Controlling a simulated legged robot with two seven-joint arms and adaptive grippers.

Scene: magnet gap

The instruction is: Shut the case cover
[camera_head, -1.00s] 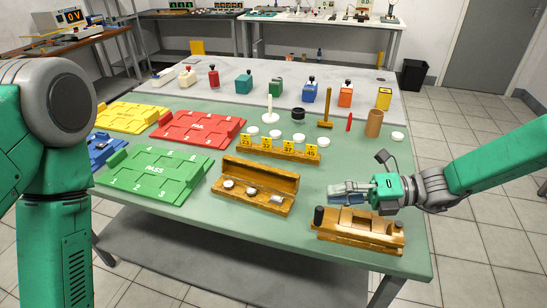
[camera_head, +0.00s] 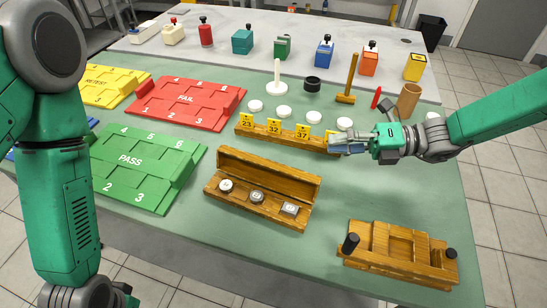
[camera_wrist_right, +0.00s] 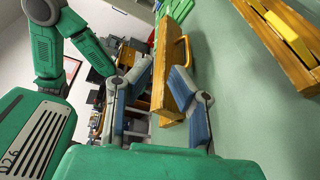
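The wooden case (camera_head: 250,205) sits on the green mat in the middle of the head view, with three small round and square pieces in its base. Its cover (camera_head: 285,170) is raised along the far long side, so the case is open. My right gripper (camera_head: 337,143) is beyond the case's right end, apart from it, over the end of the tag rack. In the right wrist view its two fingers (camera_wrist_right: 155,85) are spread with nothing between the tips. A wooden body with a yellow handle, apparently the cover (camera_wrist_right: 165,85), shows beyond them. My left gripper is out of view.
The wooden rack with yellow number tags (camera_head: 270,138) stands just behind the case. A wooden block holder (camera_head: 385,275) with dark knobs is at front right. Green PASS (camera_head: 135,180) and red FAIL (camera_head: 195,112) trays lie left. Mat is bare between case and holder.

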